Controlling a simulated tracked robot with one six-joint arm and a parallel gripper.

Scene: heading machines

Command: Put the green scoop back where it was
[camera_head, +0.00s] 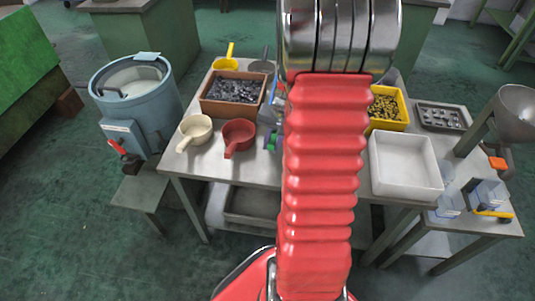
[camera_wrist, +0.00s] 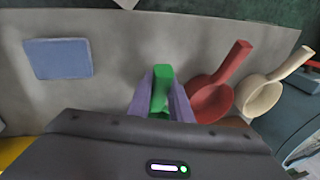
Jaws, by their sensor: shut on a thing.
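The green scoop's handle (camera_wrist: 160,85) stands between the two purple fingers of my gripper (camera_wrist: 162,92) in the wrist view, and the fingers are shut on it. The scoop's bowl is hidden behind the gripper body, so I cannot tell whether it touches the table. In the head view, a small green bit of the scoop (camera_head: 271,143) shows at the left edge of my arm, just right of the red scoop (camera_head: 238,137). My arm hides most of the gripper there. The red scoop also shows in the wrist view (camera_wrist: 213,98), close to the right of the fingers.
A cream scoop (camera_head: 195,130) lies left of the red one. Behind are a brown bin of dark parts (camera_head: 207,109), a yellow scoop (camera_head: 228,60) and a grey one (camera_head: 262,66). A flat blue patch (camera_wrist: 60,60) lies on the table, with bare surface around it. A white tray (camera_head: 405,187) stands right.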

